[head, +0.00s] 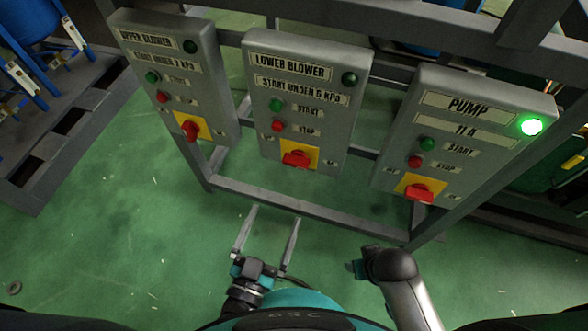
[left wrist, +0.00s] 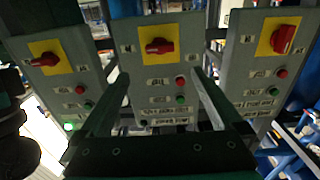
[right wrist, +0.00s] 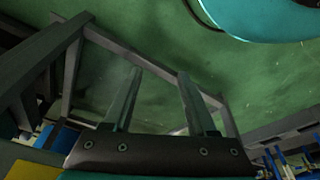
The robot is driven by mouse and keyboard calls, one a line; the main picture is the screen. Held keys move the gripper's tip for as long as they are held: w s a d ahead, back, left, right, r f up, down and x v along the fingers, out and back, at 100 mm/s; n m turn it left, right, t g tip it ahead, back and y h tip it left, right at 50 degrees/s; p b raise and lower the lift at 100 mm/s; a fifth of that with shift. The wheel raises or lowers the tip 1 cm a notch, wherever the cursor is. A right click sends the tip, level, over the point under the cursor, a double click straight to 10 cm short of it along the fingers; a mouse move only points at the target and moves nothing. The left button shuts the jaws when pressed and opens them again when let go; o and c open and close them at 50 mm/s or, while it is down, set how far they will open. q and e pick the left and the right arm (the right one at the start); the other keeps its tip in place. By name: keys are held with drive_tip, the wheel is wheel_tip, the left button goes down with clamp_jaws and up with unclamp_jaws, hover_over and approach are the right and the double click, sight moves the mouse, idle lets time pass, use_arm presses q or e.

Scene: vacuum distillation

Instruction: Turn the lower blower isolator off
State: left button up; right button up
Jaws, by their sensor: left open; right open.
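The lower blower box (head: 303,95) is the middle of three grey control boxes. Its isolator is a red knob (head: 296,158) on a yellow plate, low on the box. The knob also shows in the left wrist view (left wrist: 160,46), where that picture is upside down. The box's lamp (head: 349,79) is dark green. My left gripper (head: 268,232) is open and empty, below and in front of this box, apart from the knob. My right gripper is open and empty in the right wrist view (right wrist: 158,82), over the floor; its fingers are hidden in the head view.
The upper blower box (head: 180,85) stands left, with its own red isolator (head: 190,130). The pump box (head: 465,135) stands right, with its lamp (head: 530,125) lit green and a red isolator (head: 419,193). A grey frame (head: 290,209) carries the boxes. Green floor in front is clear.

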sight(295, 166)
use_arm(q)
drive_tip(key=b+x, duration=0.3)
drive_tip(key=x, duration=1)
drive_tip(key=shift+f+b, duration=0.1)
drive_tip(key=shift+b, duration=0.2)
drive_tip(key=shift+w+d, duration=0.15)
drive_tip(key=shift+w, duration=0.35)
use_arm(e)
wheel_tip(295, 166, up, 8)
drive_tip(key=w+t, duration=0.1)
drive_tip(key=w, duration=0.1)
drive_tip(key=shift+w+a+r+t, duration=0.15)
drive_tip(key=shift+w+t, duration=0.05)
drive_tip(key=shift+t, duration=0.1)
use_arm(q)
drive_tip(key=c, duration=1.2)
drive_tip(key=shift+c, duration=0.2)
